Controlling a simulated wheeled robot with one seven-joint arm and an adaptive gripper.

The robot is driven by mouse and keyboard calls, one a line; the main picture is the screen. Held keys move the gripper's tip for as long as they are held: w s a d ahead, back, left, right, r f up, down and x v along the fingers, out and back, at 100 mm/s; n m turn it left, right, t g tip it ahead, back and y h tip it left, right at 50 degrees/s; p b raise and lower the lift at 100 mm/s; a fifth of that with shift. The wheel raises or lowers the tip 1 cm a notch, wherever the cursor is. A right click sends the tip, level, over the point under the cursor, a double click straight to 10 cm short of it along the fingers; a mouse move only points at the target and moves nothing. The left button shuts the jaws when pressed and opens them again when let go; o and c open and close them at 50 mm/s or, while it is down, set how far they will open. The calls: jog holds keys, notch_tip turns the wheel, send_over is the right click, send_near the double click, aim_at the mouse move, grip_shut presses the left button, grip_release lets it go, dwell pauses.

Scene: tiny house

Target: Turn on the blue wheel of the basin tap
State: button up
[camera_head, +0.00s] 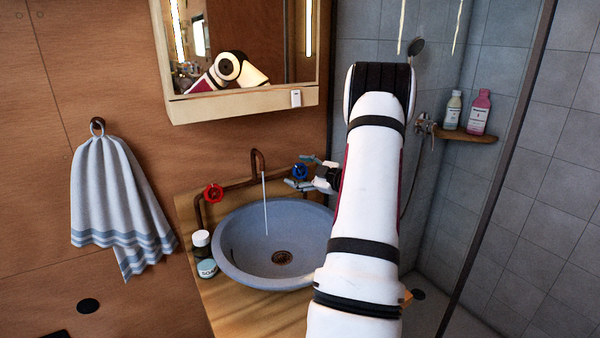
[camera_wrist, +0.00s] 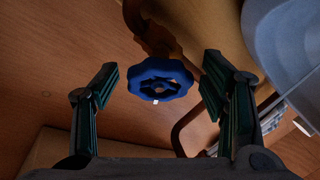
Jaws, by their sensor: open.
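The blue wheel (camera_head: 299,171) sits on the copper pipe of the basin tap (camera_head: 258,160), at the right of the spout. In the wrist view the blue wheel (camera_wrist: 160,80) lies between my two open fingers, slightly beyond their tips, with gaps on both sides. My gripper (camera_head: 298,184) is open at the wheel in the head view and also shows in the wrist view (camera_wrist: 160,78). A thin pale stream of water (camera_head: 265,205) runs from the spout into the basin (camera_head: 232,262). The red wheel (camera_head: 213,193) is at the left of the spout.
A dark bottle (camera_head: 201,244) and a soap jar (camera_head: 207,268) stand at the basin's left. A mirror cabinet (camera_head: 240,104) hangs above. A striped towel (camera_head: 112,200) hangs at left. A glass edge (camera_head: 500,170) and a shelf with bottles (camera_head: 465,134) are at right.

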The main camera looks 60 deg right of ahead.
jog(key=v, duration=1.2)
jog(key=shift+s, duration=0.1)
